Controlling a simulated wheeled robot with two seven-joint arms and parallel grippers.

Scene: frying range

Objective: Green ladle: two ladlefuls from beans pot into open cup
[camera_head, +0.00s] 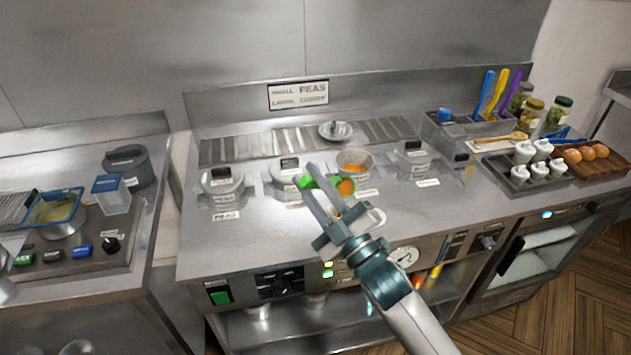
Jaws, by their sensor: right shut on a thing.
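My right gripper (308,178) is shut on the green ladle (333,180) and holds it above the middle of the steel counter. The ladle's bowl, to the right of the fingers, holds orange food. An open pot (355,170) with orange food in it stands just behind the bowl; I cannot read its label. A round pale rim (377,217), perhaps the cup, shows beside my right wrist near the counter's front. My gripper hides much of it, and I cannot tell what it holds. My left gripper is out of view.
Lidded pots stand at left (221,187), centre (289,182) and right (413,160). A loose lid (335,131) lies on the slotted strip behind. White bottles (524,152) and brown round items (586,153) stand at far right. The counter's front left is clear.

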